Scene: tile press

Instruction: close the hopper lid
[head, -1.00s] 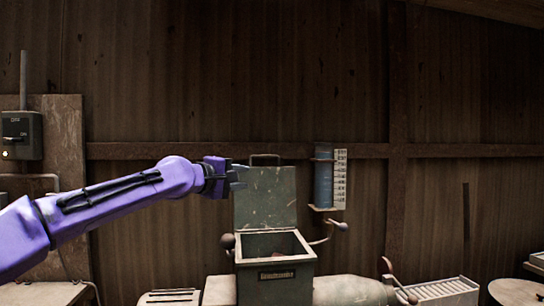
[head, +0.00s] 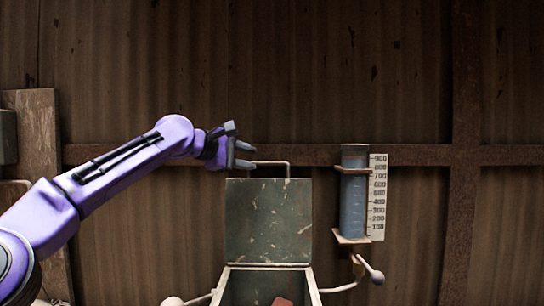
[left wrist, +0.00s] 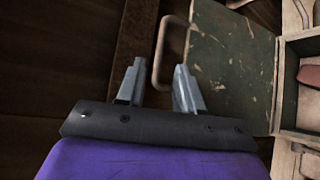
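The hopper lid (head: 268,222) is a worn green plate standing upright, open, at the back of the hopper box (head: 232,290). Its wire handle (head: 271,162) sticks up from the lid's top edge. My left gripper (head: 254,156) is open and empty, at the left end of the handle in the head view. My right gripper is not in view.
A blue measuring cylinder (head: 353,195) with a numbered scale (head: 378,197) is mounted right of the lid. A ball-ended lever (head: 371,272) sticks out at the hopper's right. Something reddish (head: 282,301) lies inside the hopper. The corrugated wall is behind.

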